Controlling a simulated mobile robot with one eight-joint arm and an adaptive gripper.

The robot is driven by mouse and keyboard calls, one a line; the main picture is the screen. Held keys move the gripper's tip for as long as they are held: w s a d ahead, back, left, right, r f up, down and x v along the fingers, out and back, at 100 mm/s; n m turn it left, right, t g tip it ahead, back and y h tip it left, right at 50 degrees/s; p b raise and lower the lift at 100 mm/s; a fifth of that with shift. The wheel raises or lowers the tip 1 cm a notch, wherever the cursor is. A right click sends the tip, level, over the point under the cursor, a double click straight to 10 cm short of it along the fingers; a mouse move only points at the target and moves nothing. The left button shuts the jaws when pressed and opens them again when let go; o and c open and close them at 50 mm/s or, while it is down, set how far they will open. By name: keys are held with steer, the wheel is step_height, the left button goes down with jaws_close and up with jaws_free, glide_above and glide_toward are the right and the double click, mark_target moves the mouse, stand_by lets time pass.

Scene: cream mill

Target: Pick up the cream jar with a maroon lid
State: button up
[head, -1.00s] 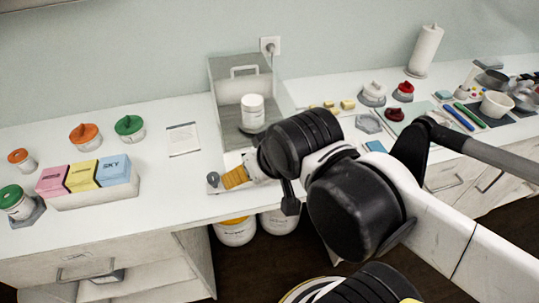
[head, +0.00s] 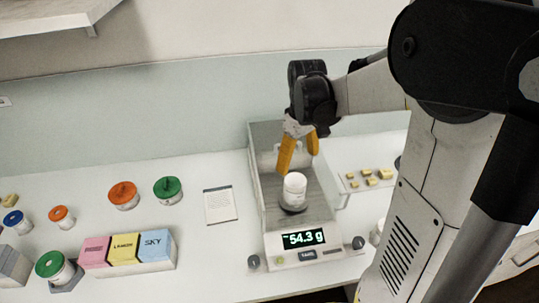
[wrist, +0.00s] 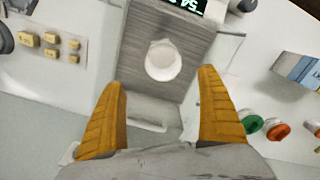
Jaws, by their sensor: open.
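No maroon lid shows in the current views. The jar also shows in the wrist view (wrist: 163,62), pale all over from above. My gripper (head: 298,161) is open and empty, with its yellow fingers pointing down above the scale, just behind and above the jar. In the wrist view my gripper (wrist: 163,82) has its fingers spread, and the jar appears beyond the gap between them, apart from both. My arm hides much of the right side of the bench.
Jars with orange (head: 123,195), green (head: 168,190) and blue (head: 17,222) lids stand on the left. A box of pink, yellow and blue blocks (head: 128,270) is in front. A card (head: 220,205) lies left of the scale. Small yellow blocks (head: 367,172) sit to the right.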

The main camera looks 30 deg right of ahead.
steer(key=b, duration=0.1)
glide_toward(295, 186)
steer(key=s+a+f, duration=0.1)
steer(key=s, duration=0.1)
steer(key=f, duration=0.2)
steer(key=f+b, duration=0.1)
steer(key=f, duration=0.2)
steer(key=shift+s+a+f+b, duration=0.25)
steer(key=shift+a+f+b, duration=0.05)
steer(key=shift+a+b, duration=0.1)
steer(key=c, duration=1.3)
steer(key=shift+r, duration=0.1)
steer(key=shift+c, duration=0.2)
